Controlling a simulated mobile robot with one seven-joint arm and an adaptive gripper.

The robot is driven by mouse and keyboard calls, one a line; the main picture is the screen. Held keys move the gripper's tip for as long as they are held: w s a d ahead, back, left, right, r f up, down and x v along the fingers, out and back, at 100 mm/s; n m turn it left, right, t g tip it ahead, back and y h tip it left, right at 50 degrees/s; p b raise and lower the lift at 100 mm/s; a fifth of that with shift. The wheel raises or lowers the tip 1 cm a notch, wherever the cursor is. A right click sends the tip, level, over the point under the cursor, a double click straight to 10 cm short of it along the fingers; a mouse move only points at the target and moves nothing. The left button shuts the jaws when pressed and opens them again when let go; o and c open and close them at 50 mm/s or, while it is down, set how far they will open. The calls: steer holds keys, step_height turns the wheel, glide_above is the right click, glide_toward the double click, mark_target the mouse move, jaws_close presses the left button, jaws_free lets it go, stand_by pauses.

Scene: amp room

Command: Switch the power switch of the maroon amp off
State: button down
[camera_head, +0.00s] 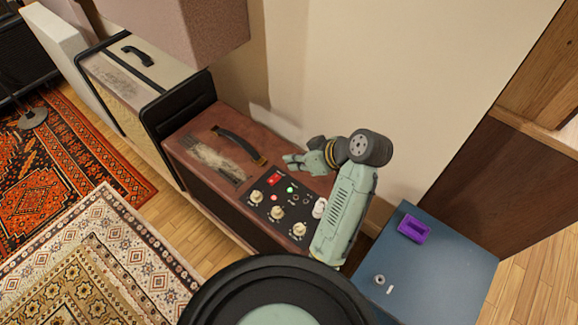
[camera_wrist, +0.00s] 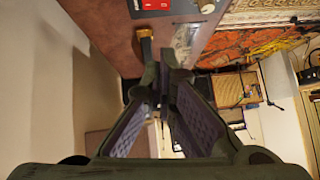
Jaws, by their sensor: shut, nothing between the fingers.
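The maroon amp (camera_head: 185,147) stands against the wall, with a black control panel along its top. A red switch (camera_head: 272,181) sits at the panel's back left corner, beside a small lit green lamp (camera_head: 290,189). I cannot tell which way the switch is tipped. In the wrist view the red switch (camera_wrist: 149,4) shows at the top edge, partly cut off. My gripper (camera_head: 287,160) is above the back part of the amp, behind the panel and apart from the switch. In the wrist view my gripper (camera_wrist: 163,72) has its fingertips together, with nothing between them.
A black carrying handle (camera_head: 238,145) with gold ends stands up on the amp, left of my gripper. Several cream knobs (camera_head: 278,213) are on the panel. A cream amp (camera_head: 130,85) is at left, a blue cabinet (camera_head: 440,270) with a purple object (camera_head: 413,228) at right.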

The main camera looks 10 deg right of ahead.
steer(key=b, duration=0.5)
glide_above(274, 180)
steer(key=f, duration=0.4)
steer(key=d+f, duration=0.1)
steer(key=f, duration=0.4)
steer(key=shift+a+f, duration=0.1)
steer(key=shift+a, duration=0.15)
steer(key=shift+s+f, duration=0.1)
steer(key=shift+f, duration=0.4)
steer(key=shift+a+f, duration=0.1)
steer(key=shift+a, duration=0.1)
